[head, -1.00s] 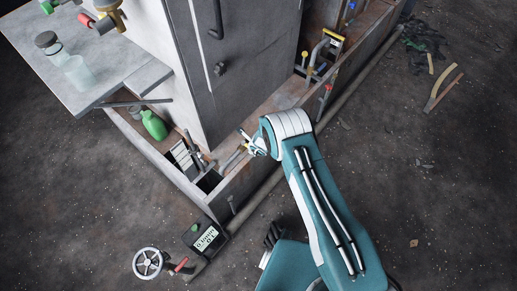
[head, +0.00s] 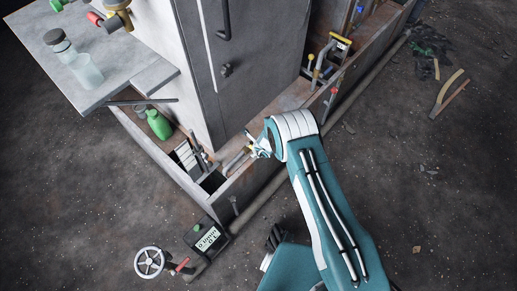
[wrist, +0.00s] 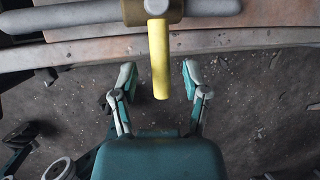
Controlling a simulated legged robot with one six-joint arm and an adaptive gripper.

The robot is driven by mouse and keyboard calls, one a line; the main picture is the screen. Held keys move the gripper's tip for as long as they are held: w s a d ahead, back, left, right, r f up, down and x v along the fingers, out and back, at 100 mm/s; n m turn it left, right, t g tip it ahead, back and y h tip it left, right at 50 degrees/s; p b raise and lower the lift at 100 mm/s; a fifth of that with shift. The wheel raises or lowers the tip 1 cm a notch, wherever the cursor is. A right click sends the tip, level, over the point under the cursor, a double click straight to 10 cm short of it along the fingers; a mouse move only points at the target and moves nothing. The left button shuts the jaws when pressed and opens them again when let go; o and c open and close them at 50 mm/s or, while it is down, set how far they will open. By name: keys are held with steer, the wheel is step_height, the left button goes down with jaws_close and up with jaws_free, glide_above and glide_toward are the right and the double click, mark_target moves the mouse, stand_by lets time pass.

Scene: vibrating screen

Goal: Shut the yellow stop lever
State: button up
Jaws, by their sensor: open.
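The yellow stop lever (wrist: 158,58) shows in the wrist view, pointing down the picture from a brass-coloured valve body (wrist: 153,11) on a grey pipe (wrist: 55,18). My gripper (wrist: 159,77) is open, with one finger on each side of the lever's free end. Clear gaps separate both fingers from the lever, and nothing is held. In the head view my gripper (head: 258,149) is at the trough edge by the grey cabinet's foot; I cannot pick out the lever there.
The rusty trough wall (head: 262,170) runs beside my gripper. A tall grey cabinet (head: 255,75) stands behind it. A black meter (head: 206,237) and handwheel (head: 149,262) are at lower left. A green bottle (head: 158,124) is in the trough.

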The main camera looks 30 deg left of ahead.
steer(key=v, duration=1.1)
steer(key=shift+a+r, duration=0.1)
steer(key=w+d+r+n+t+y, duration=0.1)
steer(key=w+r+n+y, duration=0.2)
steer(key=r, duration=0.7)
steer(key=w+d+r+n+t, duration=0.15)
steer(key=w+r, duration=0.25)
steer(key=r, duration=0.7)
steer(key=s+d+r+n+y, duration=0.1)
steer(key=d+r+n, duration=0.25)
steer(key=r, duration=0.45)
steer(key=s+d+r+n+y, duration=0.1)
steer(key=d+r+n, duration=0.25)
steer(key=r, duration=0.55)
steer(key=s+d+r+n+h, duration=0.1)
steer(key=s+d+r+n, duration=0.4)
steer(key=s+d+r, duration=0.5)
steer(key=s+d+n+h, duration=0.2)
steer(key=s+d+h, duration=0.2)
steer(key=d, duration=0.5)
steer(key=s+d+n+h, duration=0.2)
steer(key=s+d+h, duration=0.1)
steer(key=s+d, duration=0.6)
steer(key=shift+d+h, duration=0.4)
steer(key=shift+d, duration=0.45)
steer(key=shift+s, duration=0.1)
